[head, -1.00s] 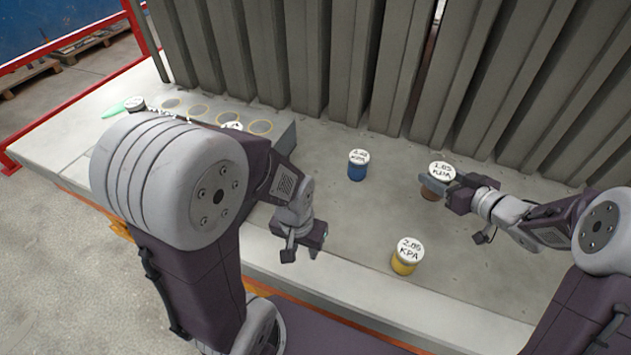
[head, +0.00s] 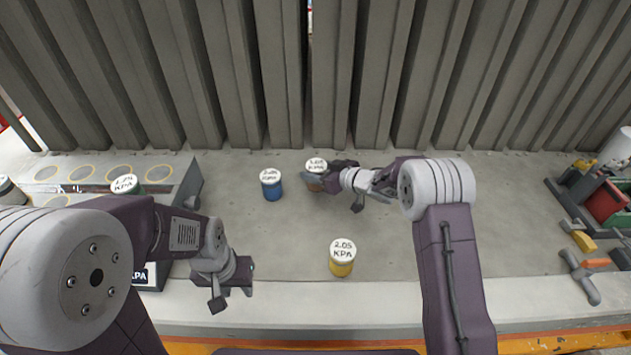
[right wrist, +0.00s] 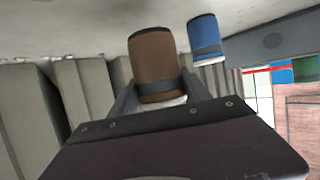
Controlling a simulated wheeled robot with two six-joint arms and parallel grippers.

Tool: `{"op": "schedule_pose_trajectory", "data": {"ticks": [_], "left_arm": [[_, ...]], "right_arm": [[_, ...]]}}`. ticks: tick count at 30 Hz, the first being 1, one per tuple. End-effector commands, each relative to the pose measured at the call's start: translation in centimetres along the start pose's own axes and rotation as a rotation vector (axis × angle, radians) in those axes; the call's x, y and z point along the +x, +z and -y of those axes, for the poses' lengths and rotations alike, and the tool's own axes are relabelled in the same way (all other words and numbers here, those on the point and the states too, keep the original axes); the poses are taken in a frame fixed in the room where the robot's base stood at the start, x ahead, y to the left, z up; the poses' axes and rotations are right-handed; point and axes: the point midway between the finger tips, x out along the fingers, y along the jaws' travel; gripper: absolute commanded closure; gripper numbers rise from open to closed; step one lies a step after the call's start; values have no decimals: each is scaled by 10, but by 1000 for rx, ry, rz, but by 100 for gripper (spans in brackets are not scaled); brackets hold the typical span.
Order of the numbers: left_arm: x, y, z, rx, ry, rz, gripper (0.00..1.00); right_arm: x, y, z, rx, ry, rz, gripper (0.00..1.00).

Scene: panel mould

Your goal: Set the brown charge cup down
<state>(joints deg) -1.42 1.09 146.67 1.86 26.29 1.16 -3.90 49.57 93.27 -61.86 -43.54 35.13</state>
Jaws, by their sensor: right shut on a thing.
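The brown charge cup (head: 314,186) has a white lid marked KPA. It is upright in the head view, close to the right of the blue cup (head: 271,190). My right gripper (head: 318,180) is shut on it from the right and hides part of its side. In the right wrist view, the picture is upside down and the brown cup (right wrist: 155,65) sits between the two fingers, with the blue cup (right wrist: 206,42) beside it, apart. I cannot tell whether its base touches the slab. My left gripper (head: 235,278) hangs over the front left; its fingers are unclear.
A yellow cup (head: 342,262) stands front of centre. A grey block (head: 185,180) with yellow-ringed recesses and a green cup (head: 126,188) is at left. Grey ribbed panels (head: 330,75) rise behind. Tools (head: 583,275) lie far right. The slab (head: 480,230) right of my arm is clear.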

Motion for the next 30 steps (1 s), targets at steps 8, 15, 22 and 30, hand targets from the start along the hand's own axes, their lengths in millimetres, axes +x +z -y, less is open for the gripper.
{"op": "schedule_pose_trajectory", "data": {"ticks": [8, 15, 22, 30], "left_arm": [[5, 0, 0, 0, 0, 0, 64], [6, 1, 0, 0, 0, 0, 64], [9, 1, 0, 0, 0, 0, 64], [8, 1, 0, 0, 0, 0, 64]], "right_arm": [[9, 21, 0, 3, 0, 1, 100], [16, 36, -1, -1, 1, -3, 100], [17, 40, 0, -1, 1, -2, 100], [17, 40, 0, 0, 0, 1, 22]]}}
